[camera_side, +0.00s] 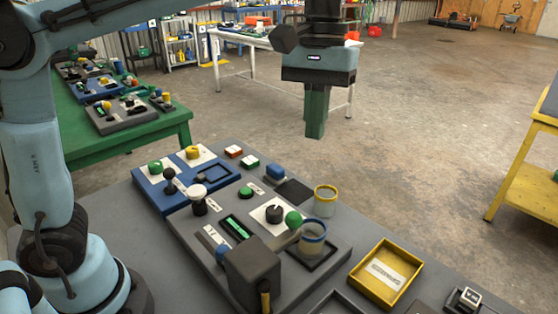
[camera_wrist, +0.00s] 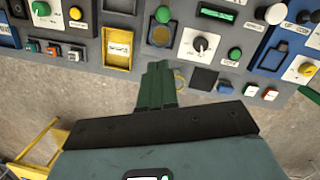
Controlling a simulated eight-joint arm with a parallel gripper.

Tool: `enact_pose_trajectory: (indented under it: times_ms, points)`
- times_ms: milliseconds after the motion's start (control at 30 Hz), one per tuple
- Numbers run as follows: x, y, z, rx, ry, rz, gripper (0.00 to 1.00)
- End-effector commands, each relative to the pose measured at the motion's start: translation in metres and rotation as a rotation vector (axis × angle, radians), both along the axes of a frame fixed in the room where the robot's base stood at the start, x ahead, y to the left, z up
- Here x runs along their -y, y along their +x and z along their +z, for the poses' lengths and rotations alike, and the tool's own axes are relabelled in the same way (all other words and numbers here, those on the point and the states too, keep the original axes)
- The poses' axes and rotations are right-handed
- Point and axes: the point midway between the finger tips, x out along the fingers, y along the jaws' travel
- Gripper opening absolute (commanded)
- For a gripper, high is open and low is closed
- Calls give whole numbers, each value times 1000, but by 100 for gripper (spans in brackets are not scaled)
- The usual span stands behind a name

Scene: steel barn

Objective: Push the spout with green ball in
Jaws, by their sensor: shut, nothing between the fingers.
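The green ball (camera_side: 293,218) sits at the outer end of a short grey spout (camera_side: 285,240) that comes out of a dark box (camera_side: 252,268) on the grey panel. The ball also shows in the wrist view (camera_wrist: 163,14), by a blue-rimmed cup (camera_wrist: 160,35). That clear cup stands beside the spout in the side view (camera_side: 313,238), on a black square frame. My gripper (camera_side: 315,135), with green fingers, is shut and empty, high above the bench and behind the panel. In the wrist view its fingers (camera_wrist: 158,66) point towards the cup, apart from the ball.
A yellow-rimmed cup (camera_side: 325,201) stands behind the blue-rimmed one; my fingers partly hide it in the wrist view. A black knob (camera_side: 273,213) on a white plate is left of the ball. A yellow tray (camera_side: 386,272) lies to the right. A blue panel (camera_side: 186,177) is at left.

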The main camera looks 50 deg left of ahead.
Motion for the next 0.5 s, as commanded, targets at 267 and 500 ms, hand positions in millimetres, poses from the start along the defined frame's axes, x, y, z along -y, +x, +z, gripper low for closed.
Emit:
enact_pose_trajectory:
  times_ms: [267,500]
  points:
    - [-1,40,-10,-126,5,-138,0]
    - [-2,48,-17,-162,1,-178,0]
